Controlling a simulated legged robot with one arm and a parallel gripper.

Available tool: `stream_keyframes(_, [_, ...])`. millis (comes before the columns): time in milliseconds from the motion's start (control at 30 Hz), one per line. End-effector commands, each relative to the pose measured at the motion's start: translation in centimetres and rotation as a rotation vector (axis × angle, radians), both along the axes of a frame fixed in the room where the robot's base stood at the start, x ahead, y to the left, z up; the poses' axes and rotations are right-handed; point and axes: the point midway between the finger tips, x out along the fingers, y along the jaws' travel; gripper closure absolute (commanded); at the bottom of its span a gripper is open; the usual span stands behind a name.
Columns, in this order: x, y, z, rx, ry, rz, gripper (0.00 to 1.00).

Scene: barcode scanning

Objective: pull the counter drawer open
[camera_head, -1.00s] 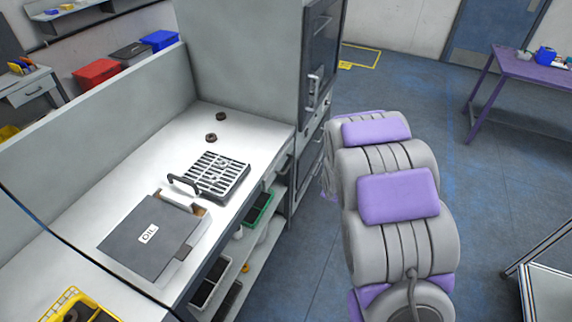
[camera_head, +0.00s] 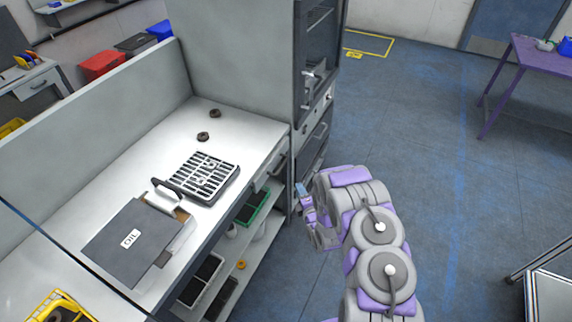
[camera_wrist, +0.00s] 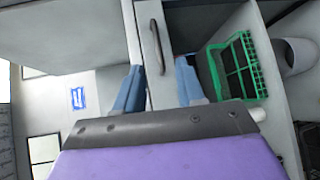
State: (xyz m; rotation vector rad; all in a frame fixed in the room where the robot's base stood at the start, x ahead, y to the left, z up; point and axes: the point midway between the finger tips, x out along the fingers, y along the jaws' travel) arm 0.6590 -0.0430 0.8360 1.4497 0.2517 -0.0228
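The counter drawer (camera_head: 264,179) is at the far end of the counter's front face, beside the tall cabinet, and looks flush with the counter. Its dark curved handle (camera_wrist: 157,47) shows in the wrist view, upright in the picture and between the lines of my two fingers. My gripper (camera_head: 302,194) is in front of the counter's far end, to the right of the drawer. In the wrist view my gripper (camera_wrist: 160,88) has its two blue fingers spread apart with nothing held. The handle appears ahead of the fingertips, and I cannot see any contact.
The tall cabinet (camera_head: 316,60) with handles stands behind the drawer. A green bin (camera_head: 252,207) sits on the shelf below; it also shows in the wrist view (camera_wrist: 235,68).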

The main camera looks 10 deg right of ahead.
Motion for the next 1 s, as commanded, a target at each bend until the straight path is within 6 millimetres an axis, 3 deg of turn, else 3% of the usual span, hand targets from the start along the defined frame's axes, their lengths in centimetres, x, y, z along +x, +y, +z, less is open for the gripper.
stream_keyframes(100, [-0.4, 1.3, -0.4, -0.019, -0.038, 0.014, 0.61])
stream_keyframes(267, [0.0, 1.8, -0.5, -0.025, -0.053, 0.016, 0.61])
stream_keyframes(633, [4.8, 1.0, -1.2, -0.009, -0.053, 0.013, 0.61])
stream_keyframes(1000, [9.6, 3.0, -2.0, -0.021, -0.051, 0.016, 0.61])
